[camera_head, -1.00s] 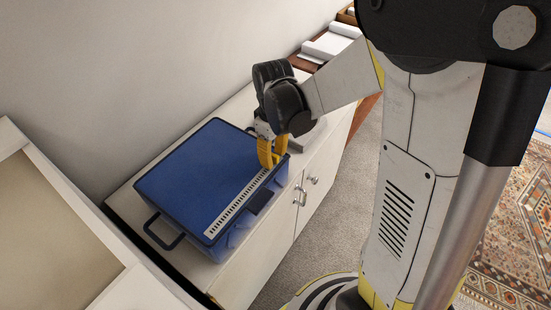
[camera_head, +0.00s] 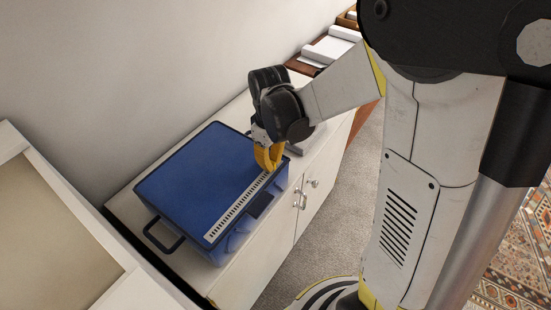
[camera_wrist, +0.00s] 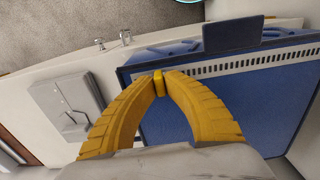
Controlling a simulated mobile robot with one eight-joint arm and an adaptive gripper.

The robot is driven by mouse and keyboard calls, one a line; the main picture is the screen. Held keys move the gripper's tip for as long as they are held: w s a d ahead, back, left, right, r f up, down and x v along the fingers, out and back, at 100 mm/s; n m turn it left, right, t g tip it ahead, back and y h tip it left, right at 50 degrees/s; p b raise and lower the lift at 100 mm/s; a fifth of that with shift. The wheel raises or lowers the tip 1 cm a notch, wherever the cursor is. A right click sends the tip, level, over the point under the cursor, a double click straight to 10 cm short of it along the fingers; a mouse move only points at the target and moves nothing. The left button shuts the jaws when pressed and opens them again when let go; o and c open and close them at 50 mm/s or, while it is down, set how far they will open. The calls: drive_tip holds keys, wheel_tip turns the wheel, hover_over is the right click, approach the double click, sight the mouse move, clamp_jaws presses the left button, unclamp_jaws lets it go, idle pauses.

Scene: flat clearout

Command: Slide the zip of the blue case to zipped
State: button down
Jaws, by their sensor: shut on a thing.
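The blue case (camera_head: 200,182) lies on top of a white cabinet, with a pale toothed zip strip (camera_head: 235,208) along its front edge. The case also shows in the wrist view (camera_wrist: 230,112), where the zip strip (camera_wrist: 250,63) runs across its upper side. My gripper (camera_head: 268,165) is at the right end of the strip, with its yellow fingers pointing down. In the wrist view my gripper (camera_wrist: 158,80) is shut on a small yellow piece at the strip's left end, which looks like the zip pull. The fingers hide part of it.
The white cabinet (camera_head: 232,283) has two door handles (camera_head: 302,197) at its front. A grey object (camera_wrist: 75,107) lies on its top beside the case. A pale framed piece of furniture (camera_head: 75,235) stands at the left. Books and a box lie at the far end.

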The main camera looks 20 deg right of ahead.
sight(237, 207)
drive_tip(key=shift+s+a, duration=0.8)
drive_tip(key=shift+a, duration=0.35)
drive_tip(key=shift+s+a, duration=0.55)
drive_tip(key=shift+a, duration=0.3)
drive_tip(key=shift+s+a, duration=0.55)
drive_tip(key=shift+a, duration=0.25)
drive_tip(key=shift+s+a, duration=0.55)
drive_tip(key=shift+a, duration=0.3)
drive_tip(key=shift+s+a, duration=0.55)
drive_tip(key=shift+a, duration=0.25)
drive_tip(key=shift+s+a, duration=0.1)
drive_tip(key=shift+a, duration=0.05)
drive_tip(key=shift+s+a, duration=0.55)
drive_tip(key=shift+a, duration=0.2)
drive_tip(key=shift+s+a, duration=0.5)
drive_tip(key=shift+a, duration=0.35)
